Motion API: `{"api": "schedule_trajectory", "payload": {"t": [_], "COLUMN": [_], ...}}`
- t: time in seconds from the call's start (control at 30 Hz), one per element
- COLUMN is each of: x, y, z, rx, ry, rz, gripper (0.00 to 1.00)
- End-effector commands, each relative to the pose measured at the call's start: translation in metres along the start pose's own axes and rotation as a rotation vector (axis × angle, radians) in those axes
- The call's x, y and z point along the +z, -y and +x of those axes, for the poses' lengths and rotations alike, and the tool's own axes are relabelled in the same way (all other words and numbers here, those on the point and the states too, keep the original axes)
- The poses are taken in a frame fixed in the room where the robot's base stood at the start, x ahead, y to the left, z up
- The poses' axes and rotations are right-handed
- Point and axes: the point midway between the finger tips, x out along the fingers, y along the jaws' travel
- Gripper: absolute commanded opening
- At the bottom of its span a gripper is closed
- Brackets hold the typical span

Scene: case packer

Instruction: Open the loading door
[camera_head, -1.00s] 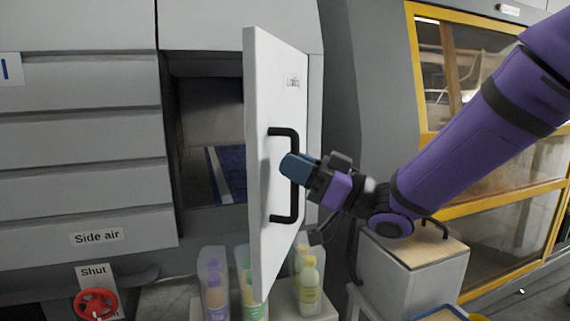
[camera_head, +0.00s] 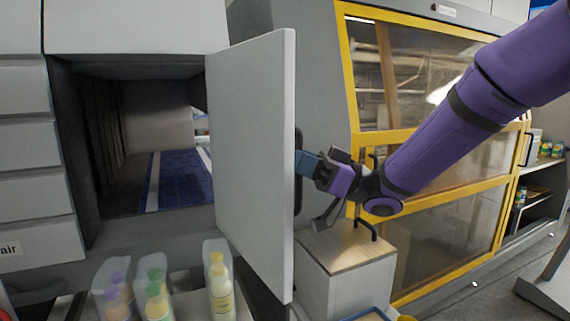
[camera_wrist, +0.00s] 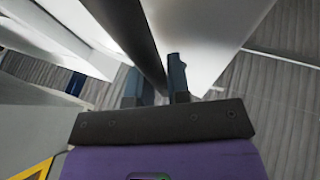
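The white loading door (camera_head: 252,160) stands swung wide open on the right of its opening, its inner face toward me in the head view. Its black handle (camera_head: 298,175) is mostly hidden behind the door's free edge. My gripper (camera_head: 306,163) is at the handle, on the far side of the door. In the wrist view the black handle bar (camera_wrist: 128,28) runs down between the two fingers of my gripper (camera_wrist: 156,88) and fills the gap between them. The door panel (camera_wrist: 200,35) shows beside the bar.
The opening (camera_head: 150,140) shows a blue-and-white floor inside. Several bottles in clear holders (camera_head: 218,285) stand below the door. A cabinet with a wooden top (camera_head: 345,245) stands below my gripper. A yellow-framed glazed enclosure (camera_head: 440,215) is behind my arm.

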Motion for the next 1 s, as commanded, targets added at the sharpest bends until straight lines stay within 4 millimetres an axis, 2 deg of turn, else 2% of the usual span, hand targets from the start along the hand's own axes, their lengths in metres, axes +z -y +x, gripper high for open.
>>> {"api": "schedule_trajectory", "payload": {"t": [0.23, 0.67, 0.7, 0.77, 0.8, 1.0], "x": [-0.0047, -0.0054, -0.0054, -0.0053, -0.0053, -0.0051], "y": [-0.0123, -0.0137, -0.0137, -0.0135, -0.0135, -0.0132], "z": [-0.0102, -0.0110, -0.0110, -0.0109, -0.0110, -0.0112], "rx": [0.004, 0.003, 0.003, 0.003, 0.003, 0.002], "ry": [-0.001, -0.001, -0.001, -0.001, -0.001, 0.000], "rz": [0.001, 0.000, 0.000, 0.000, 0.000, 0.000], "gripper": [0.00, 0.00, 0.24, 0.38, 0.42, 0.42]}}
